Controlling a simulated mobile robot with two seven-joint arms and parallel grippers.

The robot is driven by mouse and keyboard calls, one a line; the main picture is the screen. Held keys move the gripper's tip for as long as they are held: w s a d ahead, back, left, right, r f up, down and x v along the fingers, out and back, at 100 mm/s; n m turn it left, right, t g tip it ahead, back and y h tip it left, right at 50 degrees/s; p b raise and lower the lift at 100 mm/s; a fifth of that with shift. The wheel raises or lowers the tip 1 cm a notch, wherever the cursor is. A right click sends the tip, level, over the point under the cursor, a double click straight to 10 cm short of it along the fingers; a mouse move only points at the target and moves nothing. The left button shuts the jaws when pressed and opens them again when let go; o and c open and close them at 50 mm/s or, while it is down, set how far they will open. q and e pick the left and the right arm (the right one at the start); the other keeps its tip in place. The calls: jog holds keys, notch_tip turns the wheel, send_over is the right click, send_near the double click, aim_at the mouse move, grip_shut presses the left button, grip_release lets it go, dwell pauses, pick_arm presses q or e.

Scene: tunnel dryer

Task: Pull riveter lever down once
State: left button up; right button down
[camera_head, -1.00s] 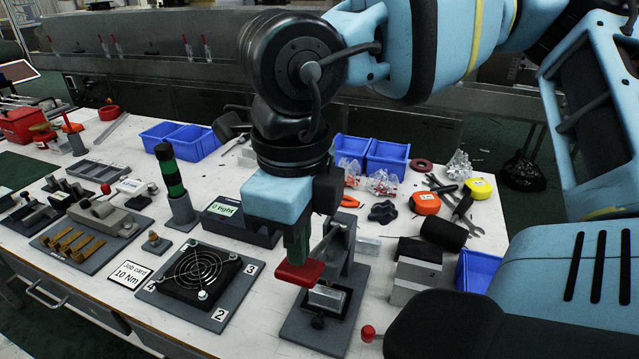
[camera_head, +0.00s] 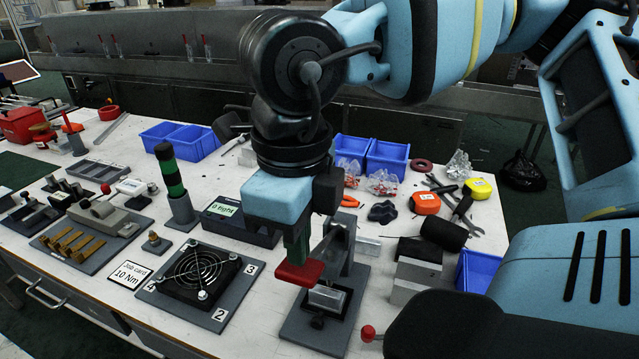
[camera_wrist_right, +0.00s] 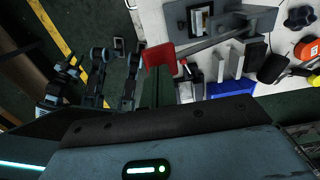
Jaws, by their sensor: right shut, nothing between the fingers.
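The riveter (camera_head: 313,332) stands on a grey base plate at the front middle of the bench, with an upright grey frame. Its lever ends in a flat red pad (camera_head: 300,273), low over the base. In the wrist view the grey lever bar (camera_wrist_right: 210,42) runs from the red pad (camera_wrist_right: 159,55) to the riveter frame. My right gripper (camera_head: 297,255) points down with dark green fingers shut and empty. Its tips are at the top of the red pad and appear to touch it. My left gripper is not in view.
A fan plate (camera_head: 200,276) lies left of the riveter, with a small display box (camera_head: 226,211) behind it. Grey blocks (camera_head: 413,278) and a red ball knob (camera_head: 368,333) are to the right. Blue bins (camera_head: 386,157) stand behind. My arm covers the right foreground.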

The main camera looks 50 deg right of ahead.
aim_at(297, 270)
jog(key=shift+a+f+b, duration=0.15)
jog(key=shift+f+b, duration=0.65)
jog(key=shift+f, duration=0.05)
jog(key=shift+s+a+f+b, duration=0.15)
jog(key=shift+f+b, duration=1.05)
jog(key=shift+f, duration=0.1)
jog(key=shift+a+f+b, duration=0.1)
jog(key=shift+f+b, duration=0.5)
jog(key=shift+b, duration=0.05)
notch_tip(297, 270, down, 2)
jog(key=shift+s+a+f+b, duration=0.1)
jog(key=shift+a+b, duration=0.05)
jog(key=shift+b, duration=0.9)
